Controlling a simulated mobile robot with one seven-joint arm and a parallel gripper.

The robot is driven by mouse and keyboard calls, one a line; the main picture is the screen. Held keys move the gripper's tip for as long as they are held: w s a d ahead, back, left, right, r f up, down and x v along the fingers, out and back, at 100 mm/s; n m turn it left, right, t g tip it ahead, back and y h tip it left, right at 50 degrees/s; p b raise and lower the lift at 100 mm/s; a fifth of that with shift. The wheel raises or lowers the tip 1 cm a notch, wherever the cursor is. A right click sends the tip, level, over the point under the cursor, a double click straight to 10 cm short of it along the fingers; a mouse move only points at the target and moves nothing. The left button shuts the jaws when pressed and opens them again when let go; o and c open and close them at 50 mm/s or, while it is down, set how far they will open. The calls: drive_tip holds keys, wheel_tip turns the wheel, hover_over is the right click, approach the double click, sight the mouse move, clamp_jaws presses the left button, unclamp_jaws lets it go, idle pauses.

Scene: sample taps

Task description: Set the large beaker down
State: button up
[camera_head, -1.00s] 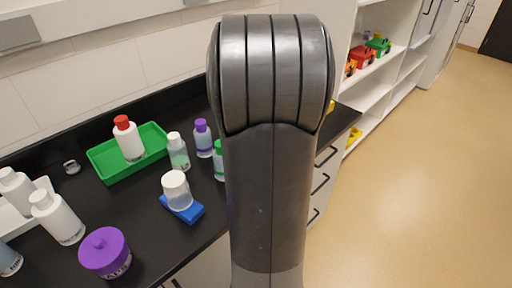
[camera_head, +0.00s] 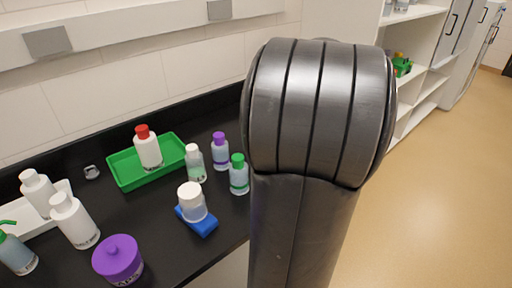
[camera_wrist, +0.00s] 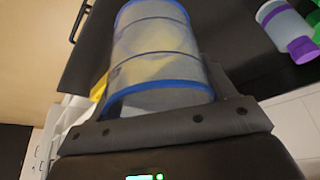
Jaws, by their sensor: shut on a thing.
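The large beaker (camera_wrist: 158,50) is a clear cylinder with blue rims in the wrist view. My gripper (camera_wrist: 160,80) is shut on it, with dark fingers at both sides. Beyond it lies the dark worktop (camera_wrist: 230,45); I cannot tell whether the beaker touches it. In the head view my own arm hides both the gripper and the beaker.
The black counter (camera_head: 150,215) holds a green tray (camera_head: 124,181) with a red-capped bottle (camera_head: 148,150), a white-capped bottle (camera_head: 194,165), a purple-capped bottle (camera_head: 220,155), a green-capped bottle (camera_head: 239,177), a container (camera_head: 193,205) on a blue block (camera_head: 204,226), and a purple jar (camera_head: 118,262).

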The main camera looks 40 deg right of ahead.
drive_tip(key=w+d+n+y, duration=0.25)
drive_tip(key=w+n, duration=0.25)
drive_tip(key=w, duration=1)
drive_tip(key=shift+t+h, duration=0.25)
drive_tip(key=shift+t, duration=0.05)
drive_tip(key=shift+w+a+f, duration=0.8)
drive_tip(key=shift+w+f, duration=1)
drive_tip(key=shift+f, duration=0.1)
drive_tip(key=shift+w+a+f, duration=0.75)
drive_tip(key=shift+w+f, duration=1.05)
drive_tip(key=shift+f, duration=0.1)
drive_tip(key=shift+w+a+f, duration=0.8)
drive_tip(key=shift+w+f, duration=1)
drive_tip(key=shift+f, duration=0.1)
drive_tip(key=shift+f, duration=0.1)
drive_tip(key=o, duration=1)
